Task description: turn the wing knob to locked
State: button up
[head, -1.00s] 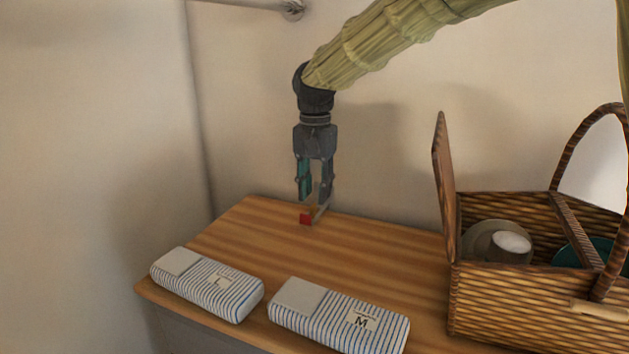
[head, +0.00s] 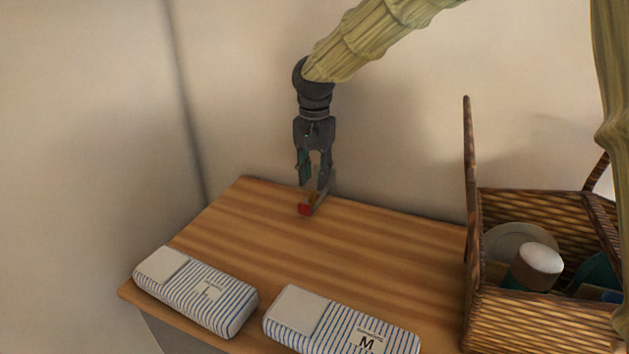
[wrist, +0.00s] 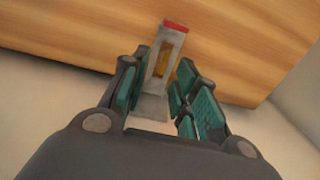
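A small grey metal fitting (wrist: 155,88) with a red end (wrist: 175,27) and a brass-yellow piece (wrist: 164,70) along it is at the back of the wooden top. I cannot tell for sure which part is the wing knob or how it is turned. In the head view its red end (head: 304,209) shows just below my gripper (head: 315,184). My gripper points down, its fingers apart. In the wrist view the fitting shows between the teal-padded fingers, with gaps on both sides. I see no clear contact.
A striped pack marked L (head: 195,290) and one marked M (head: 340,322) lie along the front of the wooden top (head: 390,252). An open wicker basket (head: 540,322) with dishes stands at right, its lid (head: 470,180) upright. The wall is close behind my gripper.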

aim_at(314, 192)
jog(key=w+f, duration=0.1)
jog(key=f, duration=0.2)
jog(key=w+f+p, duration=0.1)
jog(key=shift+w+f, duration=0.3)
jog(key=shift+w, duration=0.05)
jog(key=shift+s+f, duration=0.15)
jog(key=shift+s, duration=0.3)
jog(key=shift+s+r, duration=0.3)
jog(key=shift+s, duration=0.3)
jog(key=shift+w+f, duration=0.35)
jog(key=shift+w, duration=0.2)
jog(key=shift+c, duration=1.1)
jog(key=shift+w+f, duration=0.1)
jog(key=shift+w, duration=0.1)
jog(key=c, duration=0.3)
jog(key=shift+s, duration=0.2)
grip_shut()
